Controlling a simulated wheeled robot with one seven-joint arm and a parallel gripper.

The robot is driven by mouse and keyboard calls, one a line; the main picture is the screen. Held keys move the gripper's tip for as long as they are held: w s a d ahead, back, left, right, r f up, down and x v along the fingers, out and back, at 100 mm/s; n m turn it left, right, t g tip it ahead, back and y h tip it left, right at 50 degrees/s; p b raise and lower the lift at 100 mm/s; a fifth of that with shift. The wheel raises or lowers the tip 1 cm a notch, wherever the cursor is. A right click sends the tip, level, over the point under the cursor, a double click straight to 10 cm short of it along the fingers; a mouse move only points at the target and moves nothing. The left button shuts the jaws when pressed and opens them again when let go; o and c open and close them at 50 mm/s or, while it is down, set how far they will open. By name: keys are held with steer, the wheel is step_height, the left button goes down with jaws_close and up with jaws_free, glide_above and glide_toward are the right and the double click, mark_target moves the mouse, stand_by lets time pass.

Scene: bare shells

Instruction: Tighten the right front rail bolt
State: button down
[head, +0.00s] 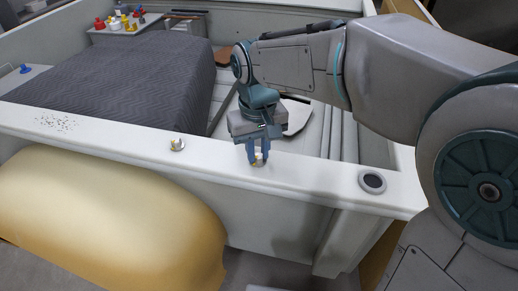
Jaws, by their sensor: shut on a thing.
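In the head view a white rail (318,177) runs across the scene. The left bolt (177,144) is bare and apart from my gripper. My gripper (258,157) points down over the rail and is shut on the right bolt (259,161). The fingers hide part of that bolt. How far the bolt is seated cannot be told from here.
A dark round cap (372,181) sits on the rail to the right. A dark quilted cover (120,80) lies behind the rail. Small coloured items (120,22) stand on a ledge at the back left. A tan rounded shape (105,215) is in front of the rail.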

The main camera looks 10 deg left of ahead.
steer(key=m, duration=0.5)
steer(key=shift+m+b, duration=0.3)
steer(key=m, duration=0.4)
steer(key=shift+b, duration=0.35)
steer(key=m, duration=0.5)
steer(key=shift+d+b, duration=0.1)
steer(key=shift+b, duration=0.2)
steer(key=m, duration=0.4)
steer(key=shift+m+b, duration=0.35)
steer(key=shift+m, duration=0.35)
steer(key=c, duration=1.3)
jaws_free()
steer(key=shift+r, duration=0.1)
